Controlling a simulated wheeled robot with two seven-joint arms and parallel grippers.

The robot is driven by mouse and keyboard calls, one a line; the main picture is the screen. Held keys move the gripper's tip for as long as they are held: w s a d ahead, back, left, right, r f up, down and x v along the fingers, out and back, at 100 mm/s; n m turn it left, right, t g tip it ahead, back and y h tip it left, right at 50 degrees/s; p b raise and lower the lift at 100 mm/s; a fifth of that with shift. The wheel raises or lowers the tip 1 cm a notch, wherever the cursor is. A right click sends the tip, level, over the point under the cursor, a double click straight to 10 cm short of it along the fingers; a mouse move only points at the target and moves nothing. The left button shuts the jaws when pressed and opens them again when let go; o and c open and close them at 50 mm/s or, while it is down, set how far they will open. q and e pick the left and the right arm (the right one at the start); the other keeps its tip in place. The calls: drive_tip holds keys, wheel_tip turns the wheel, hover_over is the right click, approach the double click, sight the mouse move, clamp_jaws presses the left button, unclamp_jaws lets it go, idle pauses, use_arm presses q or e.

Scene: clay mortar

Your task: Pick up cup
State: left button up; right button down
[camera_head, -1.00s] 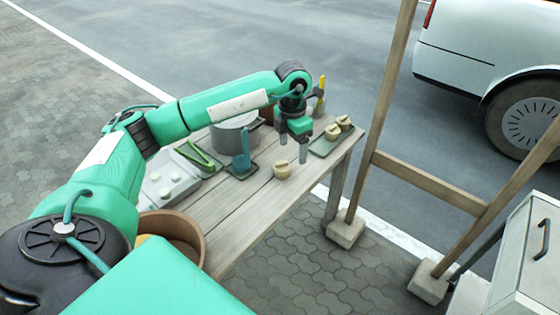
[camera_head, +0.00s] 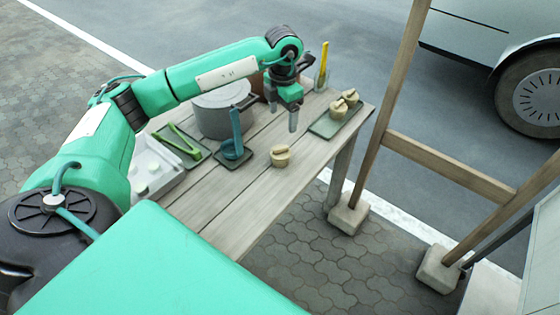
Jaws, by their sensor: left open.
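A small beige cup (camera_head: 280,156) with a lid-like top stands upright on the bare planks of the wooden table (camera_head: 235,197). Two similar beige cups, one front (camera_head: 339,109) and one behind (camera_head: 350,97), stand on a green tray (camera_head: 325,126) to its right. My left gripper (camera_head: 284,115) is open and empty, pointing down. In the picture it is above the lone cup, apart from it. Its far finger is partly hidden. My right gripper is out of view.
A grey pot (camera_head: 217,120) stands behind left of the cup, with a blue ladle (camera_head: 235,140) and green tongs (camera_head: 177,145) nearby. A white tray (camera_head: 150,172) is at left. A glass (camera_head: 321,80) holds a yellow-handled tool. A wooden frame post (camera_head: 397,75) rises at right.

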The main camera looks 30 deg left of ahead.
sight(282, 147)
use_arm(q)
wheel_tip(282, 147, down, 9)
drive_tip(key=shift+f, duration=0.2)
drive_tip(key=shift+a+f+p, duration=0.1)
drive_tip(key=shift+f+p, duration=0.65)
drive_tip(key=shift+f, duration=2)
drive_tip(key=c, duration=1)
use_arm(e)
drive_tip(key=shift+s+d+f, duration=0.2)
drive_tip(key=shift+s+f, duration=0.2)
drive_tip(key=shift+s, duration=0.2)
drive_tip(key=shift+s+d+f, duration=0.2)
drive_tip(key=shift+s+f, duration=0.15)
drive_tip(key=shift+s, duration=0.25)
